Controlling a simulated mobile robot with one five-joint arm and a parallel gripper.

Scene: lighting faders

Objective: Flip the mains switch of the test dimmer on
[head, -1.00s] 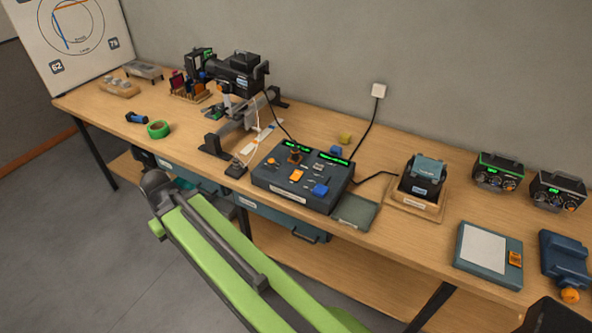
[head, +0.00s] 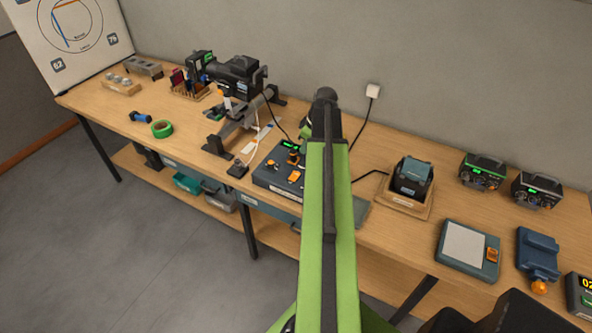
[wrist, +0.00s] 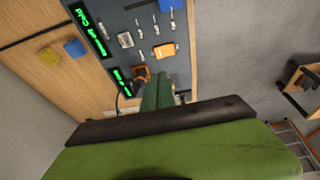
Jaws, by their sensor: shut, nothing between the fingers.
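A dark control console (head: 268,184) with green displays stands on the bench, partly hidden by my arm in the head view. I cannot read which unit is the test dimmer or pick out its mains switch. In the wrist view the console (wrist: 183,70) carries an orange square control (wrist: 165,50), a blue one (wrist: 171,4), several small pale levers and an orange knob-like part (wrist: 141,74) beside my gripper. My gripper (wrist: 158,88) is shut and empty, its green fingers over the console's edge near that part; contact cannot be told. In the head view my arm hides most of it.
Two small dark units with green displays (head: 484,171) (head: 537,191) stand at the right. A dark device in a wooden tray (head: 404,203) is right of the console. A projector-like machine (head: 238,75) and green tape (head: 161,129) are left.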

